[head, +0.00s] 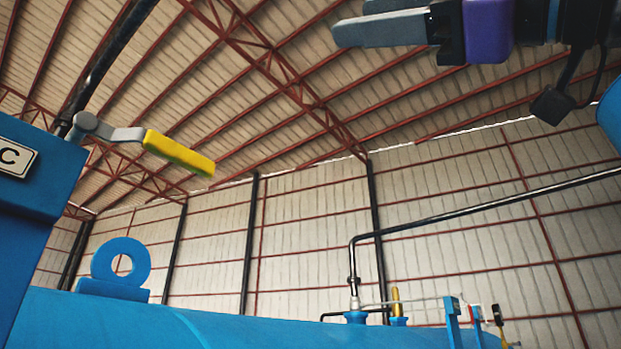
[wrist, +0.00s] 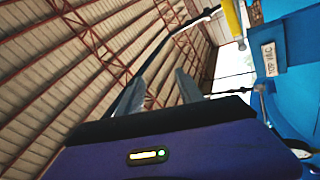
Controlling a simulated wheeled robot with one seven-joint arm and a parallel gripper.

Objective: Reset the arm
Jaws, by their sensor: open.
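My gripper (head: 362,20) is at the top right in the head view, with its grey fingers pointing left. It is open and empty. In the wrist view its two fingers (wrist: 158,94) stand apart above the purple gripper body, with only the roof behind them. A lever with a yellow handle (head: 178,153) sticks out from the blue box at the left, well to the left of my gripper and lower in the picture. The yellow handle also shows at the top right of the wrist view (wrist: 233,18).
A blue box (head: 40,195) with a label (head: 16,158) stands at the left. The blue autoclave body (head: 130,325) runs along the bottom, with a lifting ring (head: 121,261). A dark pipe (head: 470,208) rises from it and runs right. The space between handle and gripper looks clear.

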